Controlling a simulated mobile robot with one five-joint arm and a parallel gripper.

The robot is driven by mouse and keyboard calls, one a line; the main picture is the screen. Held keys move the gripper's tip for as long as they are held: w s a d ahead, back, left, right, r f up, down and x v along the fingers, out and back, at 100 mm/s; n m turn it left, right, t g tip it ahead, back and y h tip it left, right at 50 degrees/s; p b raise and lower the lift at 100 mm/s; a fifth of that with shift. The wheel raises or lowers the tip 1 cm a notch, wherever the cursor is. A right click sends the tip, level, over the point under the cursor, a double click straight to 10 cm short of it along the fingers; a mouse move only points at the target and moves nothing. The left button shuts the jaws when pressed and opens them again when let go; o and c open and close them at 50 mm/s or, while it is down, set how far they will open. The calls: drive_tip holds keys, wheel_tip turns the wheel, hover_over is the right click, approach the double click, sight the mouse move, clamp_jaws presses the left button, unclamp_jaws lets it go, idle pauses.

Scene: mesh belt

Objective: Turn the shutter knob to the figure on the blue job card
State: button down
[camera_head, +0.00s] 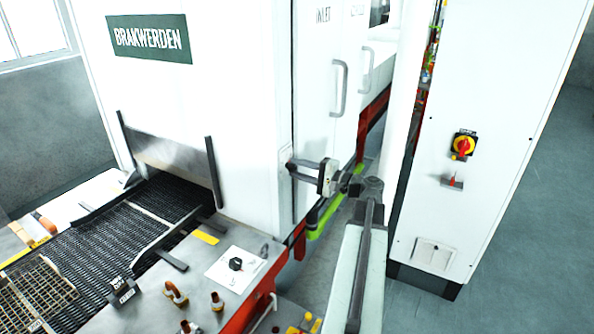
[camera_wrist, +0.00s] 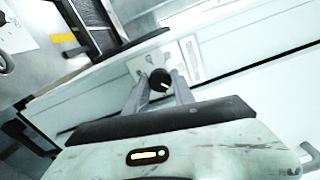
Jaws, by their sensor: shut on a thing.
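The shutter knob (camera_wrist: 160,80) is round and black with a white pointer mark. It sits on a pale plate (camera_wrist: 146,62) on the white machine wall. In the wrist view the pointer mark lies toward the knob's lower right; the figures are too small to read. My gripper (camera_wrist: 158,82) is shut on the knob, one finger on each side. I cannot make out a blue job card in either view.
The mesh belt (camera_head: 150,215) runs into the machine opening at left. A white sheet with a black object (camera_head: 236,264) lies on the table, near orange-brown items (camera_head: 175,293). A white cabinet (camera_head: 480,120) with a red-yellow switch (camera_head: 463,146) stands right of my arm.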

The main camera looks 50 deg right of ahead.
drive_tip(key=shift+f, duration=0.1)
idle(0.3)
drive_tip(key=c, duration=1.1)
unclamp_jaws()
drive_tip(key=shift+o, duration=0.2)
drive_tip(key=v, duration=0.8)
drive_tip(key=shift+a, duration=0.1)
